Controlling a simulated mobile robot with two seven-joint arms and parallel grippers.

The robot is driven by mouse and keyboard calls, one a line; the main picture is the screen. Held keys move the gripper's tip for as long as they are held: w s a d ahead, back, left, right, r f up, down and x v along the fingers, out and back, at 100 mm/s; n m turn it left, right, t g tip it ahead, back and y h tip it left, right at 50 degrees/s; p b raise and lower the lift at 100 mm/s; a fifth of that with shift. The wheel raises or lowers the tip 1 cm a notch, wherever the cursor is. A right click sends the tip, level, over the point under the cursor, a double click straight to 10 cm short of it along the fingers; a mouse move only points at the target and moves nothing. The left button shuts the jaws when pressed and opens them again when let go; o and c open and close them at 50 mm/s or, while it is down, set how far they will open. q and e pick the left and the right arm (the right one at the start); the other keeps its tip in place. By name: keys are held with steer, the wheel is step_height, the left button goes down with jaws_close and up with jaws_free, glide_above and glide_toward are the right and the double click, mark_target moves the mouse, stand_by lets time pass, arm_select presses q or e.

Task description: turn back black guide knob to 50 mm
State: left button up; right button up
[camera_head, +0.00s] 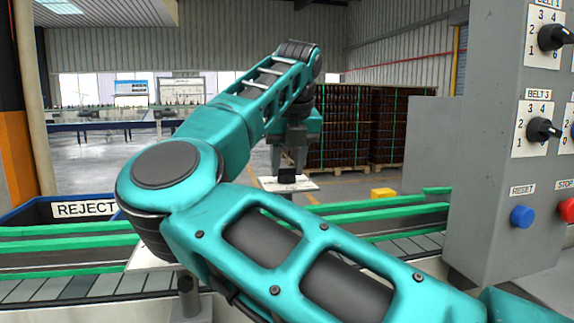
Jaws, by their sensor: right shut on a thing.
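The back black guide knob (287,179) sits on a small white plate (305,184) on the far side of the conveyor. My right gripper (287,168) points down from above and is shut on this knob. My right arm comes in from the lower right, bends at the left and reaches back to the knob. The scale on the plate is too small to read, so the knob's setting cannot be told. My left gripper is not in view.
The conveyor (60,288) with green guide rails (395,208) runs across below my arm. A second white plate (146,258) is mostly hidden behind my elbow. A blue REJECT bin (35,212) stands left. A grey control panel (490,205) with knobs and buttons stands close at right.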

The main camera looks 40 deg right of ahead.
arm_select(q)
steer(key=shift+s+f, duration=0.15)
arm_select(e)
steer(key=o, duration=1)
steer(key=shift+o, duration=0.2)
arm_select(q)
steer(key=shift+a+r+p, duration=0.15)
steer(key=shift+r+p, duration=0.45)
steer(key=shift+p, duration=0.3)
arm_select(e)
steer(key=v, duration=1.3)
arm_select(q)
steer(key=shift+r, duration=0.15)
arm_select(e)
steer(key=shift+f, duration=0.1)
